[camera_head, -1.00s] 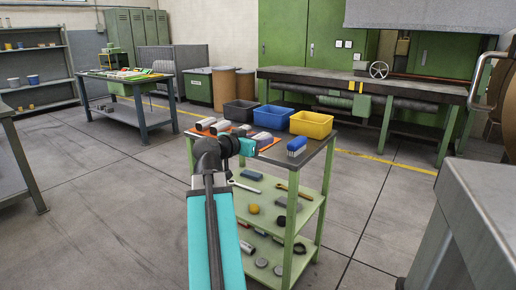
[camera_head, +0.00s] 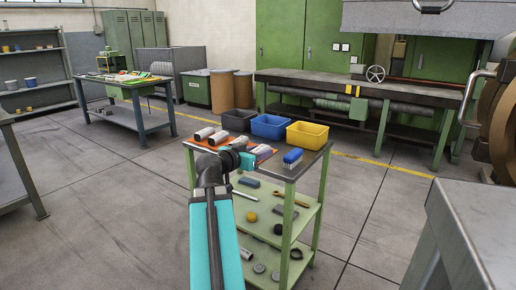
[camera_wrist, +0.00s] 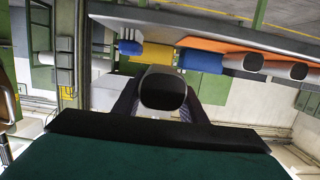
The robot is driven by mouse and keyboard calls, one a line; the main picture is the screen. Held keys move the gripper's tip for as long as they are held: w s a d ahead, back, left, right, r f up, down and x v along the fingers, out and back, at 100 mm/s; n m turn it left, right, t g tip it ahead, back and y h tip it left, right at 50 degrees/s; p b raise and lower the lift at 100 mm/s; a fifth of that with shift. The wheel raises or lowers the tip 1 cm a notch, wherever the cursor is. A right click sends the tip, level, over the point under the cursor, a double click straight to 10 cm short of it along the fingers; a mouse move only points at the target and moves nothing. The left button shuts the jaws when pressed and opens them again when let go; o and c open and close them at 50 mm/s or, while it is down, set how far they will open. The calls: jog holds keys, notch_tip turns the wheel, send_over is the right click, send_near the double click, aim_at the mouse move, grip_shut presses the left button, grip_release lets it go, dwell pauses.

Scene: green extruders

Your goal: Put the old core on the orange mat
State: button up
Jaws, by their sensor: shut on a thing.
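My gripper (camera_wrist: 160,100) is shut on the old core (camera_wrist: 163,88), a grey cylinder whose dark end faces the wrist camera. In the head view my gripper (camera_head: 240,160) is at the near edge of the green cart's top, and I cannot clearly make out the held core there. The orange mat (camera_head: 189,144) lies on the cart top with several cylinders on it. Its orange edge also shows in the wrist view (camera_wrist: 205,45), beyond the held core, and the core looks apart from it.
Grey cylinders (camera_head: 203,134) lie on the mat's left part. Black (camera_head: 238,120), blue (camera_head: 271,127) and yellow (camera_head: 307,135) bins stand along the cart's back. A blue brush (camera_head: 292,157) is at the right. The cart's lower shelves (camera_head: 270,208) hold tools and small parts.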

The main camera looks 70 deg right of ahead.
jog(key=shift+s+r+p, duration=0.1)
jog(key=shift+p, duration=0.35)
jog(key=shift+w+d+f+b, duration=0.2)
jog(key=shift+w+d, duration=0.75)
jog(key=shift+d, duration=1.55)
jog(key=shift+w+d+f, duration=0.3)
jog(key=shift+w+d, duration=0.65)
jog(key=shift+d, duration=1.6)
jog(key=shift+w+d+f+b, duration=0.2)
jog(key=shift+w+d, duration=0.75)
jog(key=shift+d, duration=1.55)
jog(key=shift+f, duration=0.1)
jog(key=shift+f, duration=1.7)
jog(key=shift+f+b, duration=0.2)
jog(key=shift+b, duration=0.15)
jog(key=o, duration=1.4)
jog(key=shift+c, duration=0.2)
jog(key=shift+r, duration=0.15)
